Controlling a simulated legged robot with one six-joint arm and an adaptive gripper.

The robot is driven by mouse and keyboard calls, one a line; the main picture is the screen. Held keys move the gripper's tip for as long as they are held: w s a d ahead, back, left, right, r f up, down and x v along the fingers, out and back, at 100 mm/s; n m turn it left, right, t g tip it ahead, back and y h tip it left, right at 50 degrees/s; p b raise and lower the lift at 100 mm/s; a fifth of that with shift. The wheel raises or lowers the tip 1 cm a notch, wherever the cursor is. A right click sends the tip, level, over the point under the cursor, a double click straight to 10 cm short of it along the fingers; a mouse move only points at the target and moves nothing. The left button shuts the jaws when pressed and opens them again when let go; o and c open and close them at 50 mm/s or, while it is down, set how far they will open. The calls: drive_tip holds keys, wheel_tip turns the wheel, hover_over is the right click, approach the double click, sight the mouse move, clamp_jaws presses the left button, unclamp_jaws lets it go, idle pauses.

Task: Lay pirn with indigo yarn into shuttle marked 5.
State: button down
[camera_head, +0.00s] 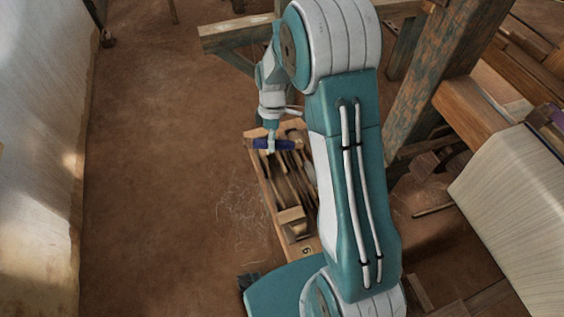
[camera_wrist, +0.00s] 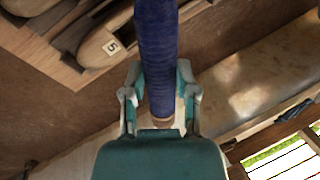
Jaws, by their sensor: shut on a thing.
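The pirn with indigo yarn (camera_wrist: 157,55) is held between the two fingers of my gripper (camera_wrist: 159,88). In the head view the pirn (camera_head: 287,145) lies roughly level across my gripper (camera_head: 270,143), over the far end of the wooden tray of shuttles. The shuttle marked 5 (camera_wrist: 98,48) shows at the upper left of the wrist view, a pale rounded wooden end with a number tag. It lies left of the pirn in that view.
The wooden tray (camera_head: 265,194) stands on the earth floor with several shuttles in it; my arm hides part of its right side. Loom timbers (camera_head: 425,75) and a pale cloth roll (camera_head: 515,200) are at the right. Floor left of the tray is open, up to a pale wall (camera_head: 40,150).

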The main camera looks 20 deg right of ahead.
drive_tip(key=s+f+n+t+h, duration=0.1)
drive_tip(key=s+n+t+h, duration=0.4)
drive_tip(key=n, duration=1.8)
drive_tip(key=shift+g+h, duration=0.8)
drive_tip(key=shift+s+f, duration=0.35)
drive_tip(key=shift+f, duration=1.1)
drive_tip(key=shift+s+f, duration=0.3)
drive_tip(key=shift+f, duration=1.1)
drive_tip(key=shift+s+f, duration=0.35)
drive_tip(key=shift+f, duration=1.1)
drive_tip(key=shift+c, duration=1.5)
unclamp_jaws()
wheel_tip(320, 180, up, 8)
